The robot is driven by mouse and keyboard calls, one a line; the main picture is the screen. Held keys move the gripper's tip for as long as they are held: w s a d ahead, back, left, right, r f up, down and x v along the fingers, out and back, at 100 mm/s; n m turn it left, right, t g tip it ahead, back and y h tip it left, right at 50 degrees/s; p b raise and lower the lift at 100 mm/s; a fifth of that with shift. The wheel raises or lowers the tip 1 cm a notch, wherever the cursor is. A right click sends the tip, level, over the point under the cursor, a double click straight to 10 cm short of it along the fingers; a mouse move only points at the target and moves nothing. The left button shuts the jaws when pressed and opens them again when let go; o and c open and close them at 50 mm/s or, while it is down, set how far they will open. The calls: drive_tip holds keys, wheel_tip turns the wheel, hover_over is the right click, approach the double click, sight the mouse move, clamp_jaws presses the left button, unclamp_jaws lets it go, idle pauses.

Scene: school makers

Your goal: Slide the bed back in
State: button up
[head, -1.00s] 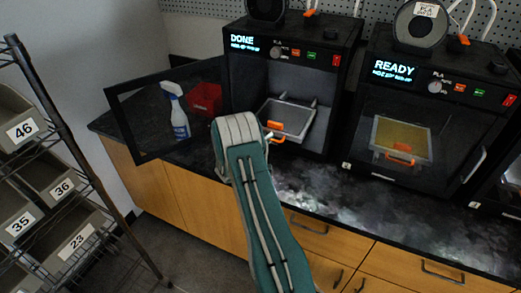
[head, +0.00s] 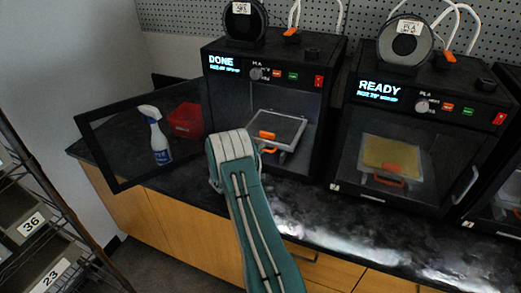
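The bed (head: 285,130) is a grey plate with a light rim and an orange handle (head: 267,135). It sits inside the open left 3D printer (head: 316,100), whose screen reads DONE. The printer's door (head: 112,122) stands swung open to the left. My arm reaches up from the bottom, and its teal and grey link stands just left of and in front of the bed. My gripper is hidden behind the arm, so I cannot see its fingers or whether it touches the handle.
The right printer (head: 400,203) reads READY; its door is shut over a yellowish bed (head: 390,153). A spray bottle (head: 157,135) and a red bin (head: 186,120) stand behind the open door. A shelf rack with numbered bins (head: 30,222) is at the left. The counter front (head: 330,225) is clear.

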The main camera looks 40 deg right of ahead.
drive_tip(key=shift+o, duration=1.2)
drive_tip(key=shift+d+f, duration=0.15)
drive_tip(key=shift+d, duration=0.3)
drive_tip(key=a, duration=0.4)
drive_tip(key=a+f, duration=0.1)
drive_tip(key=a, duration=0.3)
drive_tip(key=a+f, duration=0.1)
drive_tip(key=a, duration=0.3)
drive_tip(key=shift+w, duration=0.15)
drive_tip(key=s+a+r+m+g+y, duration=0.1)
drive_tip(key=s+a+r+g+y, duration=0.1)
drive_tip(key=s+a+r+y, duration=0.45)
drive_tip(key=s+a+r+m+g+y, duration=0.2)
drive_tip(key=s+r, duration=0.2)
drive_tip(key=r, duration=0.6)
drive_tip(key=s+a+r+n+t+y, duration=0.1)
drive_tip(key=s+a+r+t+y, duration=0.1)
drive_tip(key=s+a, duration=0.3)
drive_tip(key=s+a+r+n+t+y, duration=0.1)
drive_tip(key=s+a+r+t+y, duration=0.2)
drive_tip(key=a, duration=0.7)
drive_tip(key=s+a+r+n+t+y, duration=0.1)
drive_tip(key=s+a+r+t+y, duration=0.1)
drive_tip(key=s+a+t+y, duration=0.2)
drive_tip(key=s+a+y, duration=0.2)
drive_tip(key=s+a, duration=0.1)
drive_tip(key=s, duration=0.1)
drive_tip(key=shift+s+a+r+n+t, duration=0.15)
drive_tip(key=shift+a+r+n+t, duration=0.15)
drive_tip(key=shift+a+n, duration=0.1)
